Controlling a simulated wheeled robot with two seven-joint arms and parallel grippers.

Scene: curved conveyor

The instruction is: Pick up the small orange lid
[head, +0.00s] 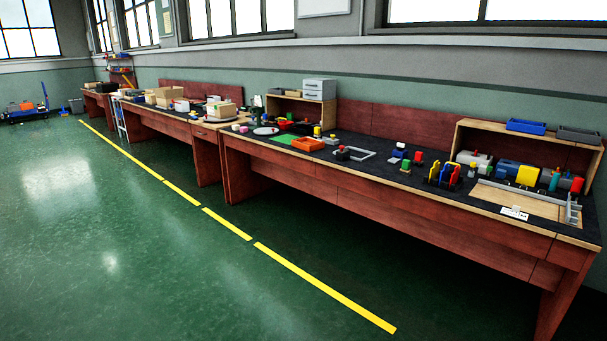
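No small orange lid can be made out for certain. An orange, shallow tray-like piece (308,144) lies on the dark top of the near workbench, just right of a flat green sheet (279,138). I cannot tell whether it is the lid. Small red and orange items further along the bench are too small to identify. Neither of my grippers is in the head view.
The long red-brown workbench (375,189) runs along the wall, crowded with small coloured parts. A wooden shelf (465,134) stands at its right end, with a blue bin (526,126) on top. The green floor beside the yellow line (320,284) is clear.

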